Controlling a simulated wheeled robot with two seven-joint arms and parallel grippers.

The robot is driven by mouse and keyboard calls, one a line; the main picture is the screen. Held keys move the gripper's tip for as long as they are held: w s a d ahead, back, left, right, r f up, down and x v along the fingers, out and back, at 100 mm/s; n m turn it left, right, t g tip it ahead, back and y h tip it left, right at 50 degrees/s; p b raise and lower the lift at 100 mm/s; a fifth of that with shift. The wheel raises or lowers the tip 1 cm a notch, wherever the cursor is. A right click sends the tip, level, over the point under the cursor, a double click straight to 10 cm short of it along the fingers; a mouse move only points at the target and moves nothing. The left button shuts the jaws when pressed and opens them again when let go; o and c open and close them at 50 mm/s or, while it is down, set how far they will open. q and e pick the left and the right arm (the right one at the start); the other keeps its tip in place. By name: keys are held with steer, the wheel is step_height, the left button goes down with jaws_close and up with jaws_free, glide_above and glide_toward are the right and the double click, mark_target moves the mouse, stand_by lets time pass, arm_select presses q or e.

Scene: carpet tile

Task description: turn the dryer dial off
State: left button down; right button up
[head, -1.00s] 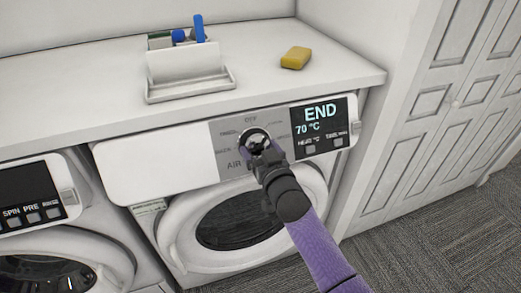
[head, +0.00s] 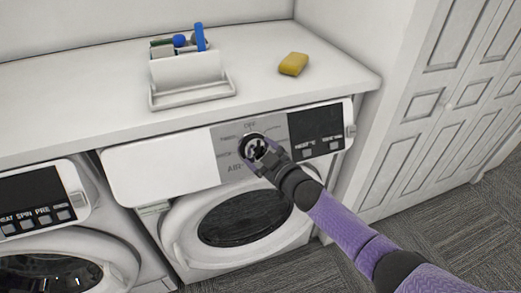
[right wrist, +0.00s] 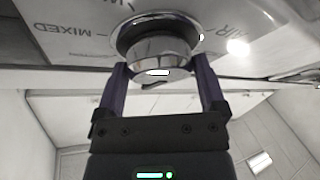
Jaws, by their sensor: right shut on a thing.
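The dryer dial (head: 251,145) is a shiny round knob on the grey part of the dryer's (head: 160,172) front panel. The OFF label is printed above it. In the right wrist view the chrome dial (right wrist: 157,50) sits between the two fingers of my right gripper (right wrist: 160,66), which is shut on it. In the head view my right gripper (head: 258,153) covers part of the dial, and I cannot read its pointer. The dryer's display (head: 316,124) is dark. My left gripper is not in view.
A second machine (head: 50,200) stands at the left. The white counter (head: 110,85) above holds a white caddy (head: 188,75) with blue-handled items and a yellow sponge (head: 293,64). White panelled doors (head: 440,100) are at the right. Carpet (head: 440,225) lies below.

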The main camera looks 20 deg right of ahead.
steer(key=shift+d+n+g+y+p, duration=0.1)
steer(key=shift+n+g+y+p, duration=0.3)
steer(key=shift+n, duration=0.8)
